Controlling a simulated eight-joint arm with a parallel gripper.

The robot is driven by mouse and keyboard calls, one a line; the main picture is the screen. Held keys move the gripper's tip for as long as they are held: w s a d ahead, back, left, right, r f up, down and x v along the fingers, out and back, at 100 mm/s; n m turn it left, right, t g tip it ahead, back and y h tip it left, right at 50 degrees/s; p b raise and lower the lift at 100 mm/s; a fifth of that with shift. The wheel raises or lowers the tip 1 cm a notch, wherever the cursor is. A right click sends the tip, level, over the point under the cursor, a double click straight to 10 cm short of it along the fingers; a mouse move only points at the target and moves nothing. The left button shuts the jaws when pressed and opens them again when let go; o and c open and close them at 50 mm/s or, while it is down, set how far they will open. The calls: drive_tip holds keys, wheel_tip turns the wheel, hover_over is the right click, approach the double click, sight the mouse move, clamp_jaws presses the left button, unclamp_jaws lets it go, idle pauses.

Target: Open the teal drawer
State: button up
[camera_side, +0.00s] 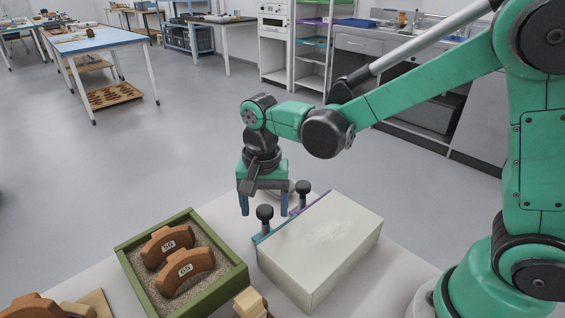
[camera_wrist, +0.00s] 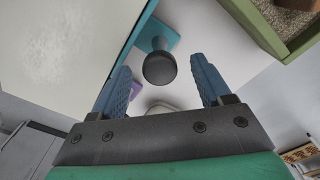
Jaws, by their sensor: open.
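The teal drawer (camera_side: 262,236) shows as a narrow teal front along the left side of the white cabinet (camera_side: 325,240). It appears close against the cabinet. In the wrist view the teal front (camera_wrist: 152,32) and the knob (camera_wrist: 159,68) are close. My gripper (camera_side: 264,211) is open and empty, pointing down, with blue fingers spread. In the wrist view the knob appears between the fingers (camera_wrist: 160,75), near the tips. I cannot tell whether the tips reach down beside it.
A purple drawer (camera_side: 295,211) with a second dark knob (camera_side: 303,187) lies beyond the teal one. A green sand tray (camera_side: 222,290) with brown sherds (camera_side: 185,270) stands to the left. Wooden blocks (camera_side: 250,303) sit at the front. A narrow table strip separates tray and cabinet.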

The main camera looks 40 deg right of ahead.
clamp_jaws()
idle(1.5)
